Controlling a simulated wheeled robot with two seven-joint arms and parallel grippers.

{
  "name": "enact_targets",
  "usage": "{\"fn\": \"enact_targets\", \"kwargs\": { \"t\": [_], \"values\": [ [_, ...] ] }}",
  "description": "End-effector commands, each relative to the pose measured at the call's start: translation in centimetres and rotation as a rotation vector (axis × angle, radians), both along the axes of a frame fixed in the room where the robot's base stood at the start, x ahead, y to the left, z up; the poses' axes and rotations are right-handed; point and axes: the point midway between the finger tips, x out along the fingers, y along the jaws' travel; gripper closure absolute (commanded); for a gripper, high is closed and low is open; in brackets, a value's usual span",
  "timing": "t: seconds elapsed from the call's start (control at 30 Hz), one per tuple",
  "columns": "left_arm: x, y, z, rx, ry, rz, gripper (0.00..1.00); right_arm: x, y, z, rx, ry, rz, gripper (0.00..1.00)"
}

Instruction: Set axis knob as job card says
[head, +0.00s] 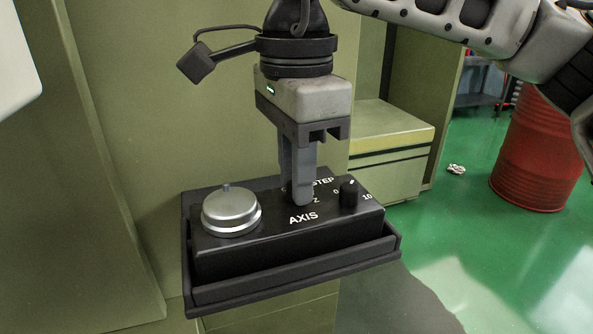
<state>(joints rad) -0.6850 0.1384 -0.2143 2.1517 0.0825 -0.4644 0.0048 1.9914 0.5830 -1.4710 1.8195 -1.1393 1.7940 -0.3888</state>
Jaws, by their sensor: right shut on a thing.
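The black control box (285,238) sits on a black tray-like shelf (300,287) on the green machine front. The word AXIS is printed on its top, with a Z and part of the word STEP visible behind. My right gripper (302,200) points straight down over the AXIS label, its fingers shut at the axis knob, which they hide. The knob's pointer direction cannot be seen. A small black step knob (348,191) stands to the right, with 0 and 10 marks around it. A large silver handwheel dial (231,209) is at the left. The job card is not in view. My left gripper is not in view.
A green cabinet (385,160) with a yellow edge stands behind the box at right. A red drum (537,150) stands on the green floor farther right. A small crumpled white scrap (456,169) lies on the floor. The floor at lower right is clear.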

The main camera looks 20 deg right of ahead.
Motion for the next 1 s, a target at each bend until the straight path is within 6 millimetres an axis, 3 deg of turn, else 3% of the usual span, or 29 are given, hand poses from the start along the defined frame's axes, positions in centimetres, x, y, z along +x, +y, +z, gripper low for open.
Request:
{"fn": "enact_targets", "kwargs": {
  "t": [0.3, 0.33, 0.4, 0.83, 1.0],
  "values": [
    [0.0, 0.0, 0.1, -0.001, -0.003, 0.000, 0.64, 0.0, 0.1, 0.1, 0.002, -0.002, 0.000, 1.00],
    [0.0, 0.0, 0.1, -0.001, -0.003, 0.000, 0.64, 0.0, 0.1, 0.1, 0.002, -0.002, 0.000, 0.75],
    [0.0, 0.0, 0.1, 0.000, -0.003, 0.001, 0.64, 0.0, 0.0, 0.1, 0.002, -0.002, 0.000, 0.59],
    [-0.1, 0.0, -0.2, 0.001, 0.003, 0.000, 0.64, 0.0, 0.0, 0.1, 0.001, -0.001, 0.000, 0.59],
    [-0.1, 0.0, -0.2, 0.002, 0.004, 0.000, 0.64, 0.1, 0.1, 1.4, 0.002, -0.003, -0.001, 0.59]
  ]
}}
